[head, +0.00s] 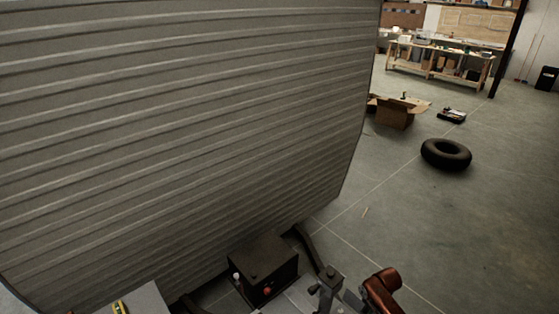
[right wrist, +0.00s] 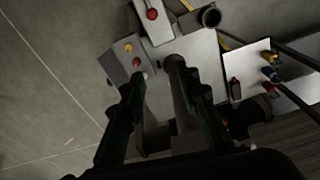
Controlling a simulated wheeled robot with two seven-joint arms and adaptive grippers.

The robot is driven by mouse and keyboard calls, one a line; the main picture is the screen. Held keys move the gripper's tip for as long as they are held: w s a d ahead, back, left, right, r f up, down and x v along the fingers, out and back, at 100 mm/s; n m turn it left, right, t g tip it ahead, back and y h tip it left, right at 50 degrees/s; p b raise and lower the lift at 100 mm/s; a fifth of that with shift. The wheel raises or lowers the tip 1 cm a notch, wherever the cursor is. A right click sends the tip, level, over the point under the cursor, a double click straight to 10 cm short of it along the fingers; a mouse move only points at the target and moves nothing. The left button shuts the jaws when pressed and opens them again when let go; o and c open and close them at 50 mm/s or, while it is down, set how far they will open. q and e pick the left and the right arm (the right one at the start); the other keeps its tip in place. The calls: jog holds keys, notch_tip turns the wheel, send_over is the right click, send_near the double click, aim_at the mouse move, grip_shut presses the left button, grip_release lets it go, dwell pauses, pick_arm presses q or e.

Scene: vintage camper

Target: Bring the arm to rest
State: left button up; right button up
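My right gripper (right wrist: 154,72) shows in the right wrist view, with its two dark fingers clearly apart and nothing held between them. It hangs above a cluster of small grey and white pieces, and I cannot tell its exact height above them. A grey box with yellow and red knobs (right wrist: 126,57) lies just beyond the left fingertip. My left gripper is not in view. In the head view I cannot surely make out the right gripper among the dark parts at the bottom edge.
The ribbed grey camper wall (head: 190,130) fills the head view's left and middle. A dark box with knobs (head: 263,262) stands at its foot. A black tire (head: 446,154), an open cardboard box (head: 394,113) and a workbench (head: 440,62) stand right. Concrete floor between is mostly clear.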

jog(key=s+a+f+m+t+y, duration=0.1)
jog(key=s+a, duration=0.3)
jog(key=s, duration=0.5)
jog(key=s+a+f, duration=0.1)
jog(key=s+a, duration=0.2)
jog(key=s, duration=0.7)
jog(key=s+d+r+m+t+h, duration=0.1)
jog(key=s+d+r+m, duration=0.3)
jog(key=s, duration=0.5)
jog(key=s+d+r+m+t+h, duration=0.1)
jog(key=s+d+r+m+h, duration=0.1)
jog(key=s+d+r, duration=0.35)
jog(key=s+a+f+n+g+y+b, duration=0.1)
jog(key=s+a+f+b, duration=0.15)
jog(key=f, duration=1.55)
jog(key=s+a+f+g+b, duration=0.1)
jog(key=s+f+b, duration=0.15)
jog(key=f, duration=1.55)
pick_arm(q)
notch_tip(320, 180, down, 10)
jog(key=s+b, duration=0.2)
jog(key=b, duration=0.3)
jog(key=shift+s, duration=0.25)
pick_arm(e)
jog(key=s+f+g, duration=0.1)
jog(key=s+f, duration=1.7)
jog(key=f, duration=0.3)
jog(key=shift+s+n, duration=0.35)
jog(key=shift+n, duration=0.05)
jog(key=shift+d+f, duration=0.1)
